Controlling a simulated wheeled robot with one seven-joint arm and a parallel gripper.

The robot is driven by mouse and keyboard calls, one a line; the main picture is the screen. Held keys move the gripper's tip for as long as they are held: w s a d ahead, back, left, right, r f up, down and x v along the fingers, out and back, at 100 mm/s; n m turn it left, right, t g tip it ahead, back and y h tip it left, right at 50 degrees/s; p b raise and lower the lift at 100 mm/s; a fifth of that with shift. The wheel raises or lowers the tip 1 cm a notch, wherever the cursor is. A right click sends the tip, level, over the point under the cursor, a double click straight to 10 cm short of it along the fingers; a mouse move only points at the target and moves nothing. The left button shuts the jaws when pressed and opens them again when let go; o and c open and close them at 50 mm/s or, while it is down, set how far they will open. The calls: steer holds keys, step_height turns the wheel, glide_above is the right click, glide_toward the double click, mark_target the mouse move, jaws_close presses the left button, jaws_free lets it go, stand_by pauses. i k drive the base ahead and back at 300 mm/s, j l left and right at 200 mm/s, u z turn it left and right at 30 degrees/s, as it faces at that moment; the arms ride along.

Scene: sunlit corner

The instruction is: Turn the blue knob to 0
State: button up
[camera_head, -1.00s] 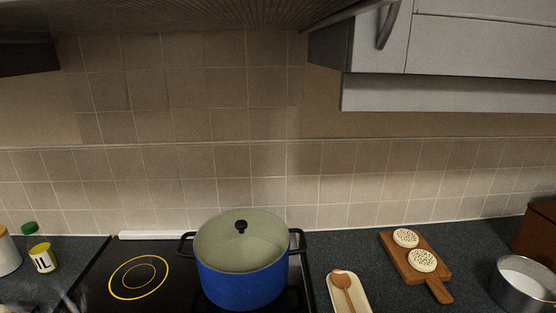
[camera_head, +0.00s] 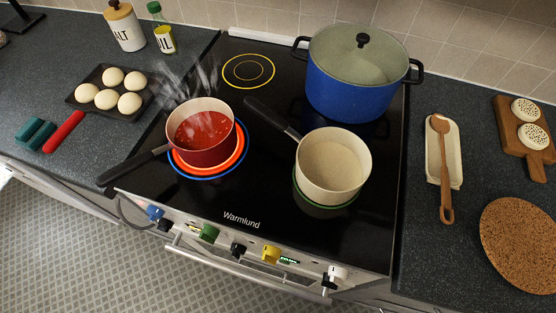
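The blue knob (camera_head: 154,212) is at the left end of the stove's front panel, small and seen from above. Its setting is too small to read. On the black cooktop (camera_head: 235,190), a red pot (camera_head: 203,143) with red, steaming contents stands on a glowing red burner with a blue ring (camera_head: 222,170). My gripper is not in view.
Green (camera_head: 208,233), yellow (camera_head: 271,254) and white (camera_head: 336,272) knobs line the panel, above an oven handle (camera_head: 245,268). A cream saucepan (camera_head: 332,165) and a lidded blue pot (camera_head: 360,80) stand on the cooktop. The red pot's handle (camera_head: 132,168) reaches over the front edge near the blue knob.

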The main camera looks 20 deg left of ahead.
mark_target(154, 212)
steer(key=k+j, duration=0.1)
steer(key=j, duration=0.45)
steer(key=k+j, duration=0.1)
steer(key=j, duration=1)
steer(key=u, duration=0.6)
steer(key=k+j, duration=0.05)
